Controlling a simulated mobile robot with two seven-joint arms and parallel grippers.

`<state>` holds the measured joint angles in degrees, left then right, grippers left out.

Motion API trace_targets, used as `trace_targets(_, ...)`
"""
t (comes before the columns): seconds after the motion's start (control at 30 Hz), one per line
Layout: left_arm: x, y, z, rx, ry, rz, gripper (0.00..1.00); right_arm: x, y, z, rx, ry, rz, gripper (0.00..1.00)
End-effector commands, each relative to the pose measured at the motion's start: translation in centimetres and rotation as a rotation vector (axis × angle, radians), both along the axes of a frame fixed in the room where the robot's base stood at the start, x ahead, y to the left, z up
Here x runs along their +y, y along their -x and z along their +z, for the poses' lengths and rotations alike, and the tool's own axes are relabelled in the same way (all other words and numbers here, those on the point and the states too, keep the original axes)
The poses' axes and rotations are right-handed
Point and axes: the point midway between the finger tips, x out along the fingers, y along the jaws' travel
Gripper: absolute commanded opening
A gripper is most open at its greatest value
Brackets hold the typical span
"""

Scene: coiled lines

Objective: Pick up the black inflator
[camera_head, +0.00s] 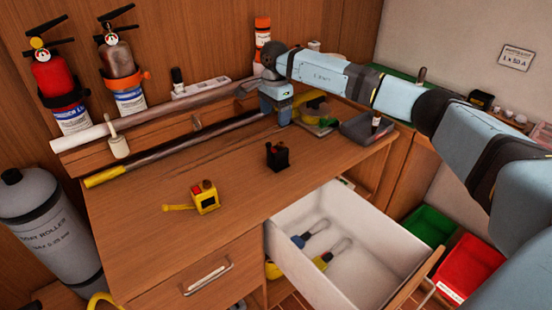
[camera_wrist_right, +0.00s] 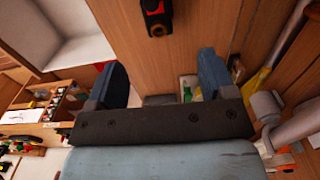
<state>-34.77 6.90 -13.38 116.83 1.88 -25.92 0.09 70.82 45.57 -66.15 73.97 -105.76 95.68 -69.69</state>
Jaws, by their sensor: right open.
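The black inflator (camera_head: 277,155) stands on the wooden desk (camera_head: 150,205), right of its middle. It is a small black block with a red detail. In the right wrist view the inflator (camera_wrist_right: 157,17) is at the top centre, beyond the fingertips. My right gripper (camera_head: 276,112) is over the back of the desk, behind the inflator and apart from it. In the right wrist view its two dark blue fingers (camera_wrist_right: 162,75) are spread, with nothing between them. My left gripper is not in view.
A similar yellow device (camera_head: 206,198) stands left of the inflator. A yellow-tipped black pole (camera_head: 170,150) lies along the back. An open white drawer (camera_head: 350,255) holding tools juts out at the front right. The desk around the inflator is clear.

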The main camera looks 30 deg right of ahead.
Motion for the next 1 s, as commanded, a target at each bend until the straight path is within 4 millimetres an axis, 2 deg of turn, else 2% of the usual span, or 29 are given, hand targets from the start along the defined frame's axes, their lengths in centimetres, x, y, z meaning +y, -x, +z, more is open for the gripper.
trace_targets(0.3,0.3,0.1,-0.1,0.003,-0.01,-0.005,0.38,0.0,0.1,-6.1,0.003,-0.002,0.0,0.77)
trace_targets(0.67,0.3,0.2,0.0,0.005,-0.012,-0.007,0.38,-0.2,0.2,-8.8,0.001,-0.003,-0.001,0.77)
trace_targets(0.9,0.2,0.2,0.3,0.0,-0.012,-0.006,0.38,-0.7,0.5,-12.2,0.002,-0.003,0.0,0.77)
trace_targets(1.0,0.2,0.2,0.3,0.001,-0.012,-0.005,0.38,-0.7,0.5,-12.9,0.0,-0.004,0.0,0.77)
